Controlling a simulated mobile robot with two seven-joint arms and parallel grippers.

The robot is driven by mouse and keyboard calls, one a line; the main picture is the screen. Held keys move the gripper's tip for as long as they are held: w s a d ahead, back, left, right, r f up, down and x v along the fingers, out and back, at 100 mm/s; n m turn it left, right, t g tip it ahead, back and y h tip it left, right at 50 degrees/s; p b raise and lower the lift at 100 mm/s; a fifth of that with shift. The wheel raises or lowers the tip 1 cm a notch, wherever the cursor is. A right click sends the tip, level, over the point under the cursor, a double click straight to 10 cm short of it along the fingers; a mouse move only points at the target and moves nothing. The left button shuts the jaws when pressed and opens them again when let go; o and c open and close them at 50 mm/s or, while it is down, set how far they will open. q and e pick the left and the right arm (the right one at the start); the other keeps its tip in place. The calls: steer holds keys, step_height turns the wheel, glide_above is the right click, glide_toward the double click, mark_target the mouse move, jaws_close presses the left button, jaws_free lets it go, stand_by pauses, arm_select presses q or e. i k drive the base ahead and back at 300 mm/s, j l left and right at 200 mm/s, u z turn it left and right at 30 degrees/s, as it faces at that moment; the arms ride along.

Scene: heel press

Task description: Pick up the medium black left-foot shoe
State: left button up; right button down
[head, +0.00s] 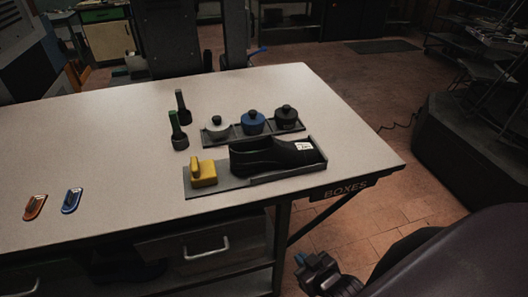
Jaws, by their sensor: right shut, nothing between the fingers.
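A black shoe (262,157) lies in a grey tray (233,189) near the right front of the white table. My right gripper (312,266) is shut and empty, low in front of the table's right front corner, well apart from the shoe. My left gripper is not in view.
A yellow block (203,173) sits at the tray's left end. Behind stands a rack (239,141) with white, blue and black lidded pots. Orange (35,207) and blue (72,200) pieces lie at far left. The table's middle left is clear.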

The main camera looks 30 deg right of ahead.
mark_target(272, 152)
steer(key=k+l, duration=0.1)
steer(key=l, duration=0.7)
steer(key=k+l, duration=0.15)
steer(key=l, duration=0.3)
steer(key=i+l, duration=0.1)
steer(key=l, duration=0.3)
steer(key=i+l+z, duration=0.1)
steer(key=l, duration=0.25)
